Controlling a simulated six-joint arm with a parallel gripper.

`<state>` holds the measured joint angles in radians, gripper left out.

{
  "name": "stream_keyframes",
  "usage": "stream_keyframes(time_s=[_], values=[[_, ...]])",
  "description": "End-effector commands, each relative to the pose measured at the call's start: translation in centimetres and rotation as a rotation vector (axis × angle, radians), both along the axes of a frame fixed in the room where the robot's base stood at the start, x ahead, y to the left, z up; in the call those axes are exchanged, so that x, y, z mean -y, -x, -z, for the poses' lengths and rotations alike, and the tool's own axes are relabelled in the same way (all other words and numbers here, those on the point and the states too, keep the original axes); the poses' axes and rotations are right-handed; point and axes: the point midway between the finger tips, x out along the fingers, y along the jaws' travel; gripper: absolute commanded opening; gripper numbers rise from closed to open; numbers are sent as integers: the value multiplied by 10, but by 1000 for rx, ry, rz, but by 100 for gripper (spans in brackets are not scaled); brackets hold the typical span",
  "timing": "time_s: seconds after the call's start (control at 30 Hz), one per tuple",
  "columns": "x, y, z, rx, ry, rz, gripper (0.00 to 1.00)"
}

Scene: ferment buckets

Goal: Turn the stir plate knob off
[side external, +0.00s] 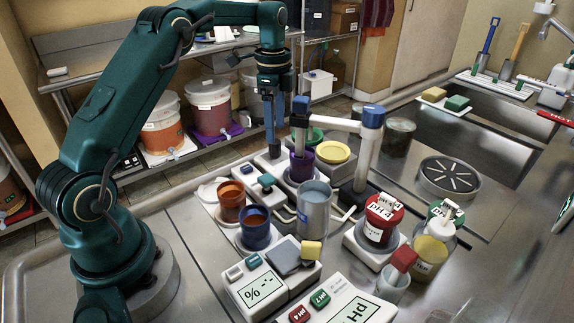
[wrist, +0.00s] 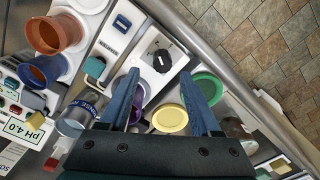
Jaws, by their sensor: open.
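The stir plate (wrist: 150,75) is a white box. Its dark round knob (wrist: 162,60), with a light mark on top, shows in the wrist view just beyond the fingertips, roughly in line with the gap between them. My gripper (wrist: 158,78) has its two blue fingers apart with nothing between them. In the side view my gripper (side external: 273,148) points straight down over the white stir plate (side external: 270,163), beside a purple cup (side external: 302,165). The knob cannot be made out there, and I cannot tell whether the fingers touch it.
A white arm with blue ends (side external: 335,123) stands right of my gripper. A yellow-topped dish (side external: 333,152), an orange cup (side external: 231,198), a blue cup (side external: 255,225) and a metal beaker (side external: 314,205) crowd the bench. The tiled floor (wrist: 270,50) lies beyond the bench edge.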

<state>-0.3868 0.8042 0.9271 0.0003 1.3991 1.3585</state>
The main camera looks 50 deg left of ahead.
Motion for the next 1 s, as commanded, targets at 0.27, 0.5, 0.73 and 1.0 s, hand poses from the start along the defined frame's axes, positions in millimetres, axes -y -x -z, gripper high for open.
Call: stream_keyframes(time_s=[0.27,0.5,0.73,1.0], values=[[-4,-1,22,-14,6,25,64],[-4,-1,50,-13,5,23,64],[-4,-2,58,-9,3,23,64],[-4,-2,58,-9,3,22,19]])
